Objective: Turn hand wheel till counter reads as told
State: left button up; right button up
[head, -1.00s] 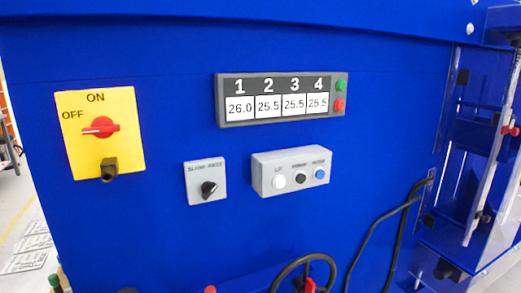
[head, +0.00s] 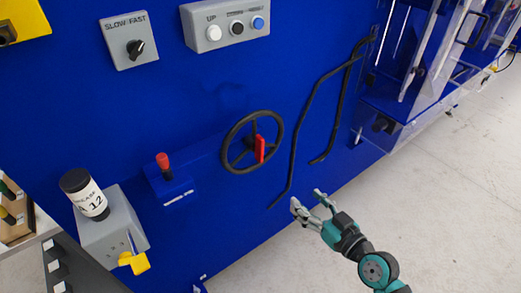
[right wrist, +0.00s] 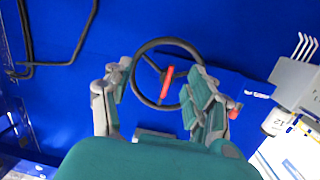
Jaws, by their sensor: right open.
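The hand wheel (head: 252,142) is a black spoked ring with a red handle (head: 259,148) on the blue machine panel. It also shows in the right wrist view (right wrist: 166,40), ahead of the fingers. My right gripper (head: 312,204) is open and empty, below and to the right of the wheel in the head view and apart from it. In the right wrist view its fingers (right wrist: 158,98) stand spread, with the wheel seen between and beyond them. The counter is out of the current views. My left gripper is not in view.
A black bent pipe (head: 305,130) runs down the panel right of the wheel. A red-topped lever (head: 163,165) stands left of it. A grey box with a labelled container (head: 85,195) is at lower left. Grey floor (head: 440,210) lies open at right.

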aim_at(263, 149)
notch_tip(263, 149, up, 7)
jog(key=s+a+n+y, duration=0.1)
jog(key=a+y, duration=0.1)
jog(key=shift+t, duration=0.3)
jog(key=p+x, duration=0.3)
jog(key=x, duration=1.2)
jog(key=shift+w+a, duration=0.15)
jog(key=shift+x, duration=0.75)
jog(key=shift+f, duration=0.1)
jog(key=shift+c, duration=0.2)
grip_shut()
